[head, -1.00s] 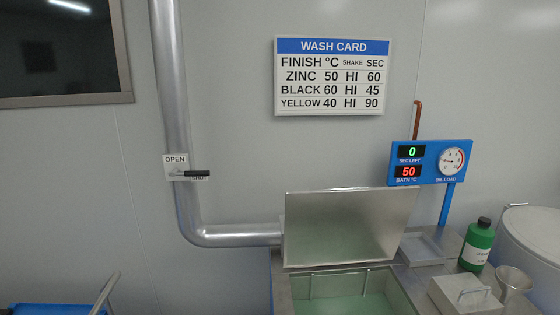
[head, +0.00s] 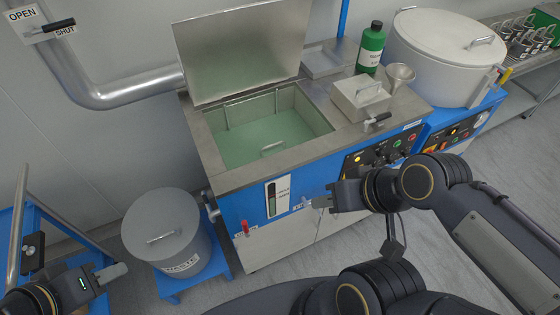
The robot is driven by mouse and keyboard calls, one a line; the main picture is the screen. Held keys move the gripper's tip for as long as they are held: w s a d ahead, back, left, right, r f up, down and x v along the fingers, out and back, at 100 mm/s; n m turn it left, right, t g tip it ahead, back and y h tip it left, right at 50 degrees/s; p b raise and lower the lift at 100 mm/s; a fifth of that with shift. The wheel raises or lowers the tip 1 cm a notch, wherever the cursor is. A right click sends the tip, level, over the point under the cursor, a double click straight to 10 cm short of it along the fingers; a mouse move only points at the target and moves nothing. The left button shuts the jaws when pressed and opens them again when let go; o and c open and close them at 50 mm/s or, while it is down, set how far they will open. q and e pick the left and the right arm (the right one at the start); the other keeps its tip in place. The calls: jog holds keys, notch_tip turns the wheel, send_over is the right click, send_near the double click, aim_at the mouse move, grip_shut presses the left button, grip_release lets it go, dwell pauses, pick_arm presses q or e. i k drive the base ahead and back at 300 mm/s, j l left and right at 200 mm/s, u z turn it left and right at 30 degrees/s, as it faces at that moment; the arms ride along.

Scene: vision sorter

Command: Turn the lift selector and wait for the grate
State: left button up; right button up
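The wash bath (head: 215,165) stands open, with its lid (head: 245,50) tilted up at the back. It holds greenish liquid (head: 250,140). Thin metal hangers and a small handle (head: 272,148) show in it; the grate itself is not clearly visible. The front control panel (head: 385,152) carries several knobs and lit buttons; I cannot read which one is the lift selector. My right gripper (head: 318,201) is in front of the bath's blue front, below and left of the panel. My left gripper (head: 112,272) is low at the left, beside the waste bin. Neither gripper's finger gap is clear.
A grey waste bin (head: 165,235) stands on a blue base at the left front. A green bottle (head: 371,48), a funnel (head: 398,77) and a lidded metal box (head: 360,98) stand right of the bath. A round lidded drum (head: 445,65) stands further right.

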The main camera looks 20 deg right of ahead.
aim_at(380, 154)
jog(key=z, duration=1.7)
